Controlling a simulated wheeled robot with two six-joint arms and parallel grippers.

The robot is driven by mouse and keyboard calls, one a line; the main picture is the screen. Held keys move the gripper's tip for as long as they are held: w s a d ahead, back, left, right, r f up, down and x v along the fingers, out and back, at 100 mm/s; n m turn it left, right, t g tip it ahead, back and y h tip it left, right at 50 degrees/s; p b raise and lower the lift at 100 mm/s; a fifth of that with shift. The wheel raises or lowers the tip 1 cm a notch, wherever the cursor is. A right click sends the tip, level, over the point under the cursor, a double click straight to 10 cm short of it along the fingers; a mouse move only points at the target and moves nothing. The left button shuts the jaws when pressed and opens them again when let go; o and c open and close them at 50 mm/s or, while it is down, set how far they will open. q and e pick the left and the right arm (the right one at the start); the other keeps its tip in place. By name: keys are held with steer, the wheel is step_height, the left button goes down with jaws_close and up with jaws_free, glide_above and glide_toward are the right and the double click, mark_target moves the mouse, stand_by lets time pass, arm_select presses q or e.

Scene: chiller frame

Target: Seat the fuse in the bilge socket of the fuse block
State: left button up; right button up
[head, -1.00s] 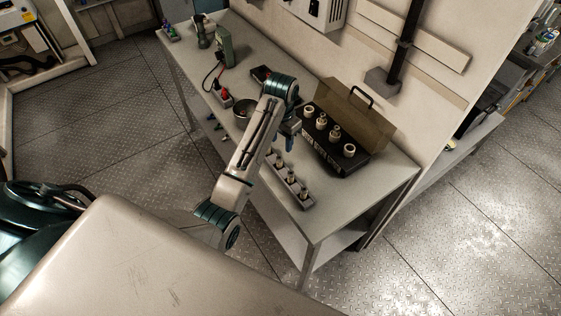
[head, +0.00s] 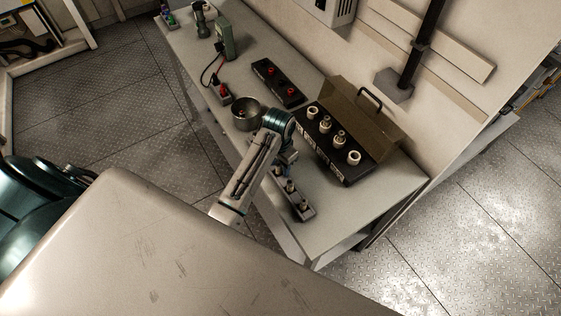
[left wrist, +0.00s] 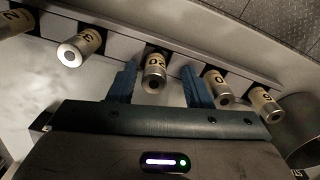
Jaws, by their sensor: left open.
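The fuse block (head: 324,157) is a dark box with an open lid (head: 362,117) on the bench. It has a row of cream round sockets, and the middle two appear to hold metal-capped fuses. Its labels are too small to read. A grey fuse rack (head: 307,214) lies in front of it with several upright fuses. My left gripper (head: 288,163) is low at the rack. In the left wrist view its open blue fingers (left wrist: 158,84) stand either side of a cream, metal-ended fuse marked 20 (left wrist: 154,72), with gaps visible. My right gripper is not in view.
A round metal bowl (head: 246,115) and a black box with red parts (head: 278,84) stand left of the block. A green device (head: 224,37) is farther back. The wall rises behind the bench (head: 376,200), whose front right corner is clear.

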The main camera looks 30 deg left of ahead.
mark_target(278, 164)
arm_select(q)
steer(key=shift+d, duration=0.1)
steer(key=shift+s+d+r, duration=0.1)
steer(key=shift+s+r, duration=0.15)
steer(key=shift+s, duration=0.05)
steer(key=shift+s+d+r, duration=0.1)
steer(key=shift+s+r, duration=0.1)
steer(key=shift+s, duration=0.15)
steer(key=c, duration=0.7)
steer(key=shift+w+f, duration=0.1)
jaws_close()
steer(key=shift+w+r+b, duration=0.25)
steer(key=shift+r+b, duration=0.25)
steer(key=shift+b, duration=0.05)
step_height(278, 164, up, 2)
steer(key=shift+s+r+b, duration=0.1)
steer(key=shift+s+b, duration=0.05)
steer(key=shift+b, duration=0.6)
steer(key=s+d+r+p, duration=0.1)
steer(key=s+r, duration=0.1)
steer(key=s, duration=1.3)
step_height(278, 164, down, 13)
steer(key=b, duration=1.3)
steer(key=shift+s+d+f, duration=0.2)
steer(key=shift+s, duration=0.2)
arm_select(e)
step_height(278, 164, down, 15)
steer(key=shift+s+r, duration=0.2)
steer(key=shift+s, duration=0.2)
